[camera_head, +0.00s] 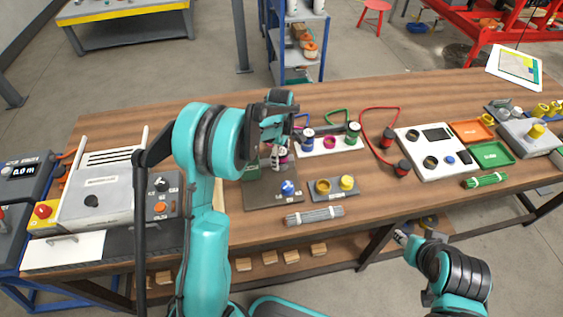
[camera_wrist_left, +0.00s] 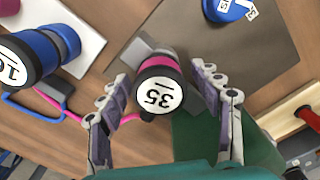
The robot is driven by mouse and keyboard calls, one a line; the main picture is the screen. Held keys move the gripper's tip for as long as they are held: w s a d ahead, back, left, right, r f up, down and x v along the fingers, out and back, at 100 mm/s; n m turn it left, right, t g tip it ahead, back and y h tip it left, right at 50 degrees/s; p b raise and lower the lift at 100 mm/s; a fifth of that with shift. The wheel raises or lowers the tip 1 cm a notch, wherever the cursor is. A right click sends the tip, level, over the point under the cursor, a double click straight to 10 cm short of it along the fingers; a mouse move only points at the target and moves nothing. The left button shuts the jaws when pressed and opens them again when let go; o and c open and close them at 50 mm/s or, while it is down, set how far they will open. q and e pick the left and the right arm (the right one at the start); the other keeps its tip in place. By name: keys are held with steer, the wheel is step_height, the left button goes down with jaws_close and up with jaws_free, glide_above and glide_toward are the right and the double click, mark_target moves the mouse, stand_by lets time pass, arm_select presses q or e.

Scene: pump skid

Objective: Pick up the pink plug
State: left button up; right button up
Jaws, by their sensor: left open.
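The pink plug (camera_wrist_left: 160,88) shows in the left wrist view as a dark cap with a white "35" label and a pink ring, with a pink cord beside it. It stands at a grey fitting by the edge of a dark plate (camera_wrist_left: 225,65). My left gripper (camera_wrist_left: 171,93) is open, with its fingers on either side of the plug; contact is not clear. In the head view my left gripper (camera_head: 277,150) is over the dark plate and partly hides the plug (camera_head: 283,158). My right gripper (camera_head: 404,239) is low at the right, off the table front, its jaws unclear.
A white board (camera_head: 318,150) with a blue plug (camera_head: 308,141) and a green plug (camera_head: 352,131) lies right of the left gripper. A blue knob (camera_head: 287,188) sits on the dark plate. A grey block (camera_head: 334,190) and grey rod bundle (camera_head: 315,215) lie nearer the front.

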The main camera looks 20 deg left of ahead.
mark_target(282, 151)
arm_select(q)
steer(key=shift+r, duration=0.1)
jaws_close()
steer(key=shift+r, duration=0.1)
steer(key=shift+r, duration=0.3)
steer(key=r, duration=0.1)
steer(key=r+p, duration=0.2)
steer(key=r, duration=0.1)
steer(key=shift+s+d, duration=0.1)
steer(key=shift+d, duration=0.15)
steer(key=s+d+r+p, duration=0.1)
steer(key=d+r+p, duration=0.1)
steer(key=d+r, duration=0.4)
steer(key=d, duration=0.5)
steer(key=shift+s+p, duration=0.4)
